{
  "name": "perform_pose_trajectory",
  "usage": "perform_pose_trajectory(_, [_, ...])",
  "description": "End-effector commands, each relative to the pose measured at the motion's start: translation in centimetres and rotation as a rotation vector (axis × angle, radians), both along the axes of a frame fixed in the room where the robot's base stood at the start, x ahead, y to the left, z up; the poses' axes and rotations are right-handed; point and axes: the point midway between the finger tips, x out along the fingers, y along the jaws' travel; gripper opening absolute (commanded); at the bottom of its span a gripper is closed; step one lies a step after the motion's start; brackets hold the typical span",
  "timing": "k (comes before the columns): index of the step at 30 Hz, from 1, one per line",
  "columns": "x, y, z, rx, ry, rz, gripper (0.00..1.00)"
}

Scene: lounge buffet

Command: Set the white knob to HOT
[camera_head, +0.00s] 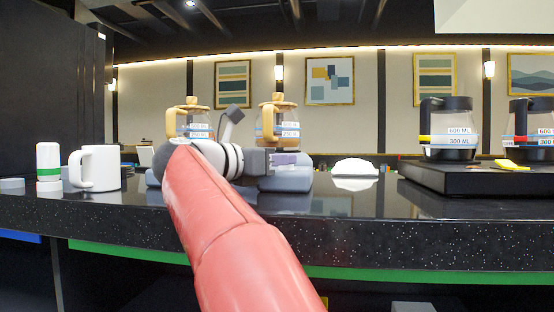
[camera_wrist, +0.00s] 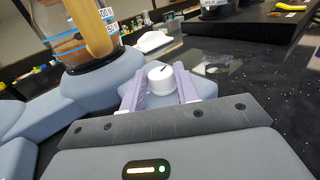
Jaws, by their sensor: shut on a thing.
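The white knob (camera_wrist: 161,83) is a round dial with a short dark pointer line on its top face, seen in the wrist view. It sits on the blue-grey base (camera_wrist: 118,70) of a glass jug with a wooden handle (camera_wrist: 93,28). My gripper (camera_wrist: 160,76) has its two lilac fingers on either side of the knob, shut on it. In the head view my gripper (camera_head: 285,159) is at the front of the right-hand blue-grey base (camera_head: 290,182), and the knob is hidden. No HOT label can be read in either view.
A second jug (camera_head: 192,120) stands left, partly behind my arm. A white mug (camera_head: 97,168) and a green-banded container (camera_head: 48,163) are farther left. A white rounded object (camera_head: 356,169) lies right of the base. A black stand (camera_head: 475,187) holds dark-lidded jugs (camera_head: 448,125).

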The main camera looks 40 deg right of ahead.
Motion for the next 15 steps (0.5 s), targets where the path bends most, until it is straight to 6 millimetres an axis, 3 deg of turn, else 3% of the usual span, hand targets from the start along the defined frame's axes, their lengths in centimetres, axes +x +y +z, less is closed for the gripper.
perform_pose_trajectory(1, [0.02,-0.01,-0.08,0.001,0.001,0.000,0.32])
perform_pose_trajectory(6, [0.01,-0.02,-0.07,0.001,0.001,0.000,0.52])
perform_pose_trajectory(15, [0.00,0.28,-0.06,0.001,0.001,0.001,0.52])
